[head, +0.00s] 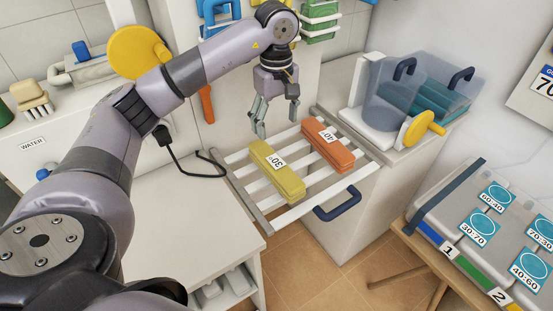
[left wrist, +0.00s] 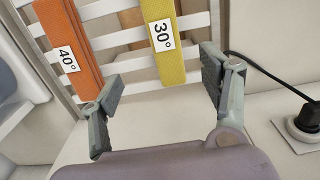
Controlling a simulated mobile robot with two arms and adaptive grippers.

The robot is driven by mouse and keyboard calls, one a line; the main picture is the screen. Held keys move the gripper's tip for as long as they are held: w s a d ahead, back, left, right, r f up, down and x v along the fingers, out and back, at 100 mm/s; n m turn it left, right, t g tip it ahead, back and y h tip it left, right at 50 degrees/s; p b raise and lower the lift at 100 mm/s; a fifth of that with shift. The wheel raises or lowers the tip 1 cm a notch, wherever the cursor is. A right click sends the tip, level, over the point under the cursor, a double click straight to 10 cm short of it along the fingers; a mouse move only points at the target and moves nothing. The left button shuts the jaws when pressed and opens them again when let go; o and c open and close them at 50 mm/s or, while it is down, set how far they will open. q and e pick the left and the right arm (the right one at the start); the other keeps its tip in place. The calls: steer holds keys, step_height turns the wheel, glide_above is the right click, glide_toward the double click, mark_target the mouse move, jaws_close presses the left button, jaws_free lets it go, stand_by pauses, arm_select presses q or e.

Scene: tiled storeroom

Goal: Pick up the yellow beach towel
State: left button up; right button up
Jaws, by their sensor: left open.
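The yellow beach towel (head: 276,172) is a folded long bundle with a "30°" label, lying on a white slatted rack (head: 257,186). In the left wrist view the yellow towel (left wrist: 166,45) lies between the lines of the two fingers, beyond their tips. My left gripper (head: 275,122) is open and empty, above the far end of the yellow towel and apart from it. Its two fingers also show in the left wrist view (left wrist: 160,82). My right gripper is in neither view.
An orange towel (head: 328,144) labelled "40°" lies on the rack to the right of the yellow one. A cabinet with a dark blue handle (head: 338,204) stands beside the rack. A clear container (head: 392,100) stands behind on the right. A black cable (head: 190,164) runs near the rack's left side.

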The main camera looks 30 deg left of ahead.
arm_select(q)
steer(key=p, duration=0.1)
glide_above(276, 162)
step_height(276, 162, down, 6)
steer(key=shift+s+r, duration=0.15)
steer(key=shift+r, duration=0.1)
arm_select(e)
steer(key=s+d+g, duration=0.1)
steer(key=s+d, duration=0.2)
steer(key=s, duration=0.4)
arm_select(q)
steer(key=f, duration=0.3)
steer(key=shift+w+a+f+p, duration=0.1)
steer(key=shift+w+a+p, duration=0.05)
steer(key=shift+w+p, duration=0.15)
steer(key=shift+s+f, duration=0.1)
steer(key=shift+f, duration=0.75)
step_height(276, 162, down, 5)
steer(key=shift+r+p, duration=0.2)
steer(key=shift+p, duration=0.9)
steer(key=shift+f, duration=0.2)
steer(key=c, duration=1.3)
steer(key=shift+c, duration=0.3)
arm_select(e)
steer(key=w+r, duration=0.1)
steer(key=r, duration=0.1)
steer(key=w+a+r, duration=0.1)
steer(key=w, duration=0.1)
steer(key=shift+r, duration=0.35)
